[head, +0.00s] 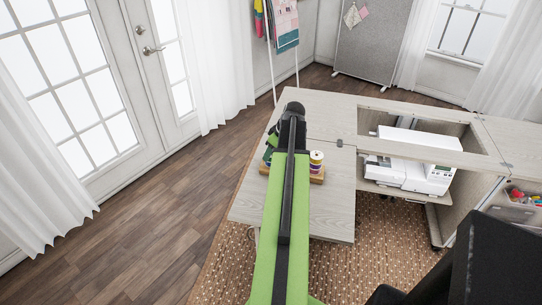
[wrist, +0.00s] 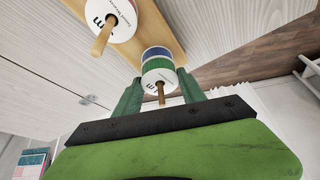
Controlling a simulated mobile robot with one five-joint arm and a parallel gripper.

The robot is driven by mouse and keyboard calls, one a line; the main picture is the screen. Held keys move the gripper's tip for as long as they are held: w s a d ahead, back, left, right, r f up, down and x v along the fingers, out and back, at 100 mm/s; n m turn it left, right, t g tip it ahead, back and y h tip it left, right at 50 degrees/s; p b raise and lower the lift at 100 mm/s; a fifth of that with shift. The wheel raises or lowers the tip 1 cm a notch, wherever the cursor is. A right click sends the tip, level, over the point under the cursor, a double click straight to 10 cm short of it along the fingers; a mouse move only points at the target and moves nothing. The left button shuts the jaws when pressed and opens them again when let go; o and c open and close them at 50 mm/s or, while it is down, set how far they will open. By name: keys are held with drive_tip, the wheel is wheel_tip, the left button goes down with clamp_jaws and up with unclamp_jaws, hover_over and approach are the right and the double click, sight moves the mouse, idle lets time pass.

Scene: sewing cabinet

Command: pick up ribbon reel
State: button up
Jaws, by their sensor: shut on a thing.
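In the wrist view my gripper (wrist: 159,80) is shut on a ribbon reel (wrist: 158,66) with a white face and green and blue bands. Its green fingers lie on either side of the reel. A wooden peg sticks out through the reel's middle, and the reel is still over the wooden stand (wrist: 169,28). A second reel (wrist: 111,16) with a white face sits on another peg, apart from the fingers. In the head view my arm hides most of the held reel, and a reel with a white top and yellow and purple bands (head: 316,160) shows to the right of the arm.
The stand is on a pale wooden cabinet top (head: 335,215). A white sewing machine (head: 405,172) sits in the cabinet opening to the right. A plastic bin (head: 515,212) is at the far right. Open floor (head: 150,210) is on the left.

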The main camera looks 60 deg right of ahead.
drive_tip(key=shift+r, duration=0.1)
wheel_tip(320, 180, up, 10)
drive_tip(key=p, duration=1)
